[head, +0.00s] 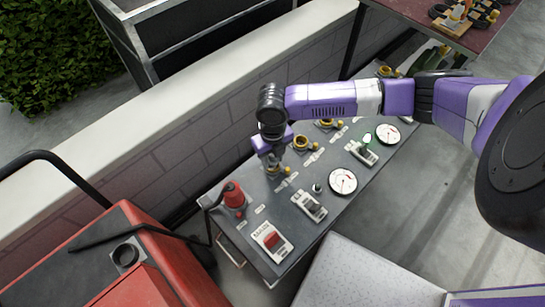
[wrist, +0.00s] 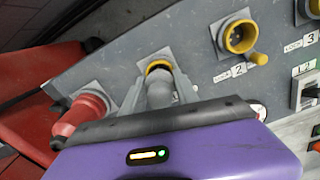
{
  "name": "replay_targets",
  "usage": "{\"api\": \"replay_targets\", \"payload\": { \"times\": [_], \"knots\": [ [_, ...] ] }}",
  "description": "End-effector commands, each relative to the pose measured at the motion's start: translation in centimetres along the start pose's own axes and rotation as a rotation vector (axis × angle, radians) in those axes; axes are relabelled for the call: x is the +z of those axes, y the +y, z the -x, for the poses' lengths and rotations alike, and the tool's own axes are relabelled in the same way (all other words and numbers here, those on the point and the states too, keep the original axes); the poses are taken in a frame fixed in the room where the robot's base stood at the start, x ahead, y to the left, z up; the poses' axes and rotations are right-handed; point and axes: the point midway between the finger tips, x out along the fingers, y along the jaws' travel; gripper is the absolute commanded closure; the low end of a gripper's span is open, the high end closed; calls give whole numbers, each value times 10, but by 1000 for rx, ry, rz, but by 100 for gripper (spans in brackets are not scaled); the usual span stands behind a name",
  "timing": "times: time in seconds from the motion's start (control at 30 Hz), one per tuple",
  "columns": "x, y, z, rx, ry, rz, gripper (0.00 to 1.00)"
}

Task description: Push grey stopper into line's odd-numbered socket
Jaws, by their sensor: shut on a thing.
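My gripper (head: 272,162) is over the left part of the grey panel bench and points down. In the wrist view my gripper (wrist: 160,85) is shut on the grey stopper (wrist: 160,93). The stopper's far end is at a yellow-ringed socket (wrist: 157,67). I cannot tell how deep it sits in the ring. The number beside this socket is hidden. To its right is an open yellow socket (wrist: 239,36) labelled 2, with its yellow cap hanging beside it. Part of another yellow socket (wrist: 315,7), labelled 3, shows at the edge.
A red plug (head: 233,194) with a black cable stands left of my gripper. A red machine (head: 130,260) stands at the left.

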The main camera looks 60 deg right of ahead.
Motion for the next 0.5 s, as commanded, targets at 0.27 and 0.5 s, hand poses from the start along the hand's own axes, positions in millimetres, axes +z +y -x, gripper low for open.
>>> {"api": "replay_targets", "payload": {
  "times": [0.27,0.5],
  "knots": [
    [0,0,-5,-1,0,0,100],
    [0,0,-9,-1,0,0,100]
  ]
}}
